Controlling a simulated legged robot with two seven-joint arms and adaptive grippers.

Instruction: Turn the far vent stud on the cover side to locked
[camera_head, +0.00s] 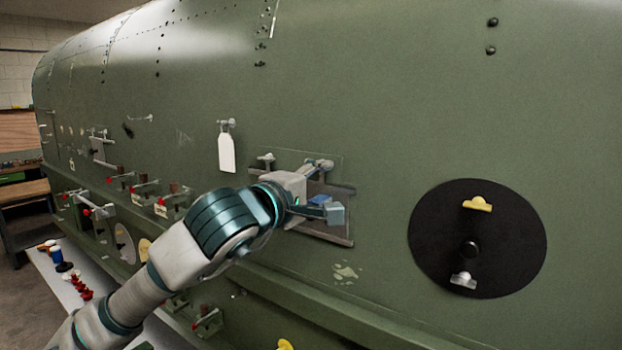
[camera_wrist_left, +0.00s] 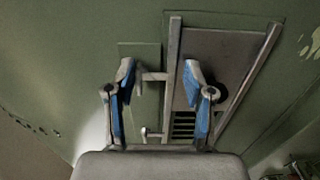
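My left gripper (camera_head: 328,190) is at the vent panel (camera_head: 330,236) on the green fuselage, its fingers spread. In the left wrist view, the open gripper (camera_wrist_left: 160,70) has blue pads and holds nothing. A T-shaped metal stud (camera_wrist_left: 152,76) shows between the fingertips, nearer the left finger; I cannot tell whether they touch. A second stud (camera_wrist_left: 150,133) shows lower, near the palm. The grey cover plate (camera_wrist_left: 225,55) sits between rails, with dark vent louvres (camera_wrist_left: 183,125) beside its lower end. In the head view, one stud (camera_head: 265,158) shows left of the gripper. My right gripper is not in view.
A white tag (camera_head: 226,152) hangs left of the vent. A black disc (camera_head: 440,235) with yellow and silver knobs is to the right. Several red-tipped latches (camera_head: 145,188) stick out at the left. A ledge (camera_head: 340,310) runs below the vent.

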